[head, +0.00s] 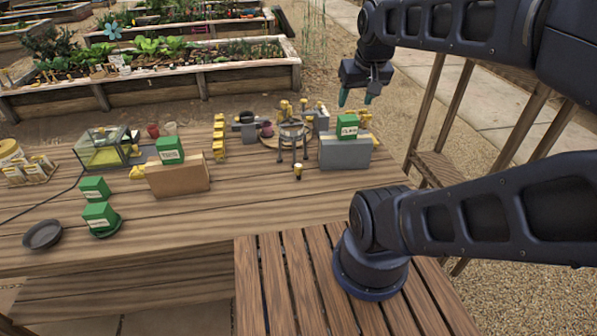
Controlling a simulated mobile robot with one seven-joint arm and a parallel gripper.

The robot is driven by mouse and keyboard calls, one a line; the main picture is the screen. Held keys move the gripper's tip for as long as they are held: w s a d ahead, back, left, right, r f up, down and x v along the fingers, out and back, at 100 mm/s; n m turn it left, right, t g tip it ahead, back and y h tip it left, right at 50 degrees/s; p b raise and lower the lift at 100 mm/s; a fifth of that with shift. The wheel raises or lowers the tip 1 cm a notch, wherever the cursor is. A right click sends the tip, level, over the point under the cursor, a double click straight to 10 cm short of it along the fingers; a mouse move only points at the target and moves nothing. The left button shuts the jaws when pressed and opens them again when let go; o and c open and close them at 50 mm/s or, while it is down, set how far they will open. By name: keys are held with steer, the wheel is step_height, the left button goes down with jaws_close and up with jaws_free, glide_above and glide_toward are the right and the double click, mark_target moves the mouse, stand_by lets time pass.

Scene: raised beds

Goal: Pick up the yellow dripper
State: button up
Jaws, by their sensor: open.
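Several small yellow pieces that could be drippers are on the wooden table. One small yellow-topped piece (298,170) stands alone near the middle, in front of a small grey stand. A column of yellow pieces (219,138) is left of it, and another yellow piece (284,107) is around the round wooden board. More yellow shows behind the green box on the grey block, partly hidden. I cannot tell which one is the task's dripper. My gripper (356,97) is open and empty, with greenish fingertips pointing down, above the table's back right, apart from everything.
A grey block (345,153) with a green box (347,126) stands below my gripper. A brown block (178,176) with another green box is further left. A glass case (103,148), green boxes (100,217) and a dark dish (43,234) are at left. The table's front middle is clear.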

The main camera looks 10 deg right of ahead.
steer(key=w+a+f+n+g, duration=0.1)
steer(key=w+a+f+n, duration=0.15)
steer(key=w+f, duration=0.4)
steer(key=n+g, duration=0.4)
steer(key=n, duration=0.3)
glide_above(298, 165)
step_height(298, 165, down, 20)
steer(key=shift+d+r, duration=0.15)
steer(key=shift+r, duration=0.1)
steer(key=shift+f, duration=5.3)
steer(key=shift+c, duration=0.4)
steer(key=c, duration=1)
